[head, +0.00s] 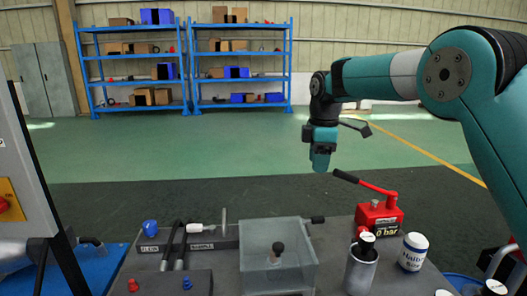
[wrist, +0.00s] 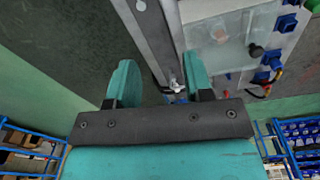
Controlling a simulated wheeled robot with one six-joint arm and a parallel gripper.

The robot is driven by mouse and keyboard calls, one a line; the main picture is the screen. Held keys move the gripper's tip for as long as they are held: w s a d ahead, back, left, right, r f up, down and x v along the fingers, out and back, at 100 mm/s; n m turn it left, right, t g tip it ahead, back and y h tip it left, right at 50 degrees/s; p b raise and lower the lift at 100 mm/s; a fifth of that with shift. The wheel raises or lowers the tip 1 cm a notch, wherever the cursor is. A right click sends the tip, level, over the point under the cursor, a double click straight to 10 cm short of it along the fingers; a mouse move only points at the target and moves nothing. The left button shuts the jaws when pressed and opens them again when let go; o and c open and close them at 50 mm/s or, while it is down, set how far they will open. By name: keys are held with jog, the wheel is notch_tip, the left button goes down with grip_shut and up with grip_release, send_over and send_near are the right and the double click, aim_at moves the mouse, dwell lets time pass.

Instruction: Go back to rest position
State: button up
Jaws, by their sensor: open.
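My gripper (head: 320,168) hangs in the air above the workbench (head: 215,262), pointing down, apart from everything on it. In the wrist view my gripper (wrist: 160,78) has its two teal fingers well apart, and I see nothing held between them. A grey metal post or rail (wrist: 155,35) shows beyond the fingers, and how far it lies from them is hard to tell. My teal arm reaches in from the right of the head view, partly stretched out.
The bench holds a clear box (head: 278,240), a red hand pump (head: 379,215), a white labelled jar (head: 412,251) and a metal cylinder (head: 361,270). A grey panel (head: 27,165) stands at left. Blue shelves (head: 140,65) stand far back; green floor between is clear.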

jog(key=s+a+m+y, duration=0.1)
jog(key=s+m, duration=0.2)
jog(key=s, duration=0.9)
jog(key=s+a+m+y+p, duration=0.1)
jog(key=s+m, duration=0.2)
jog(key=s, duration=1)
jog(key=s+a+r+m+y, duration=0.1)
jog(key=s+m, duration=0.2)
jog(key=s, duration=1)
jog(key=shift+a+m+y, duration=0.3)
jog(key=shift+a+y, duration=0.1)
jog(key=shift+s, duration=0.2)
jog(key=shift+c, duration=0.4)
